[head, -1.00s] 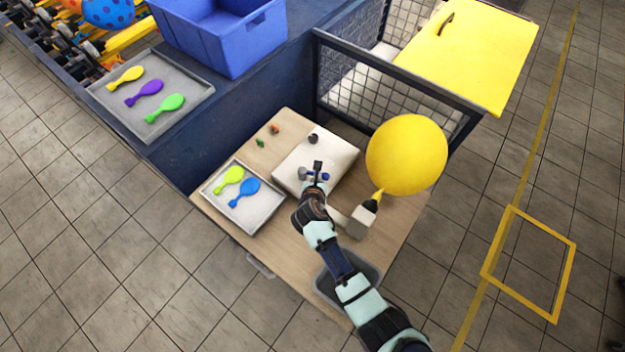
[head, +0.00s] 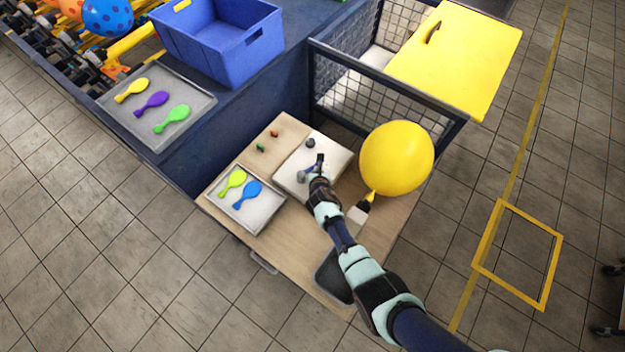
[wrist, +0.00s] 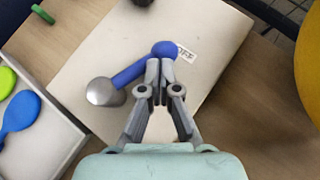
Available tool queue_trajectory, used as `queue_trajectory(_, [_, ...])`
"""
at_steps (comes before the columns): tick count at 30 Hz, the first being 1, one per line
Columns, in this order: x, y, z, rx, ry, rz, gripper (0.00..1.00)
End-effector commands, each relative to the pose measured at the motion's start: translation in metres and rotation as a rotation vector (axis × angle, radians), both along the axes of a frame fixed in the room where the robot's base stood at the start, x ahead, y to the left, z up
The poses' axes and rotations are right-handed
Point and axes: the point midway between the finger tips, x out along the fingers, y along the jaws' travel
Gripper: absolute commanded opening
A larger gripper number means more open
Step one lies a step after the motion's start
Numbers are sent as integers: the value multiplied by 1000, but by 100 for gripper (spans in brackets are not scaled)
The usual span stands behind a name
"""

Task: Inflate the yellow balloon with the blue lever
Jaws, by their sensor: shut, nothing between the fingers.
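The yellow balloon (head: 396,158) is large, round and inflated in the head view. Its neck sits on the nozzle of a pale block (head: 357,214) at the bench's right side. Part of it shows at the right edge of the wrist view (wrist: 309,62). The blue lever (wrist: 133,74) extends from a grey metal pivot (wrist: 104,92) on a white panel (wrist: 85,62). Its rounded blue end lies beside the OFF label (wrist: 185,52). My gripper (wrist: 160,66) is shut and empty, its fingertips right at the lever's end; contact is unclear. My arm partly covers the panel in the head view.
A grey tray (head: 262,222) with lime and blue balloons lies left of the panel. Small red and green pieces (head: 260,147) lie behind it. A dark bin (head: 330,280) is near the front edge. A mesh fence (head: 385,90) stands behind the balloon.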

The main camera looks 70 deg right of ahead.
Motion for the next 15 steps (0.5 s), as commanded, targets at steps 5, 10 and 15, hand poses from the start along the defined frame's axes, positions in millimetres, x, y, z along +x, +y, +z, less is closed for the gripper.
queue_trajectory(5, [4,-7,0,-1,0,1,0])
queue_trajectory(10, [6,-12,0,0,0,0,0])
queue_trajectory(15, [8,-14,0,-1,0,1,0])
